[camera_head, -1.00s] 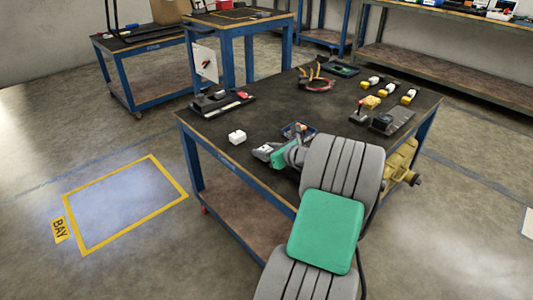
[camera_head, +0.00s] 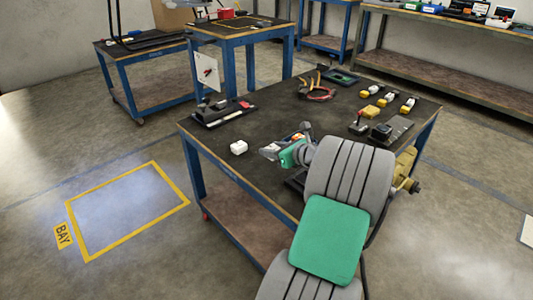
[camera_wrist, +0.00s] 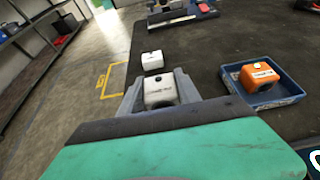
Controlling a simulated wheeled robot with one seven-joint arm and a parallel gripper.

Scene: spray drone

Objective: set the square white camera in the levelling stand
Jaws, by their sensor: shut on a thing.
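My gripper (camera_wrist: 160,104) is shut on a square white camera (camera_wrist: 158,88) with a dark round lens, held between two grey fingers. In the head view my gripper (camera_head: 270,152) is over the near left part of the table, and the held camera is hard to make out there. A dark device with a red part (camera_head: 222,111) lies at the table's left edge beyond my gripper; it also shows at the top of the wrist view (camera_wrist: 182,14). I cannot tell whether it is the levelling stand.
A second white block (camera_head: 238,147) stands on the table (camera_head: 270,118) near the left edge, just beyond the held camera. An orange camera (camera_wrist: 262,76) sits in a blue tray (camera_wrist: 285,94) to the right. Pliers (camera_head: 318,88), small yellow items and a controller (camera_head: 388,132) lie farther off.

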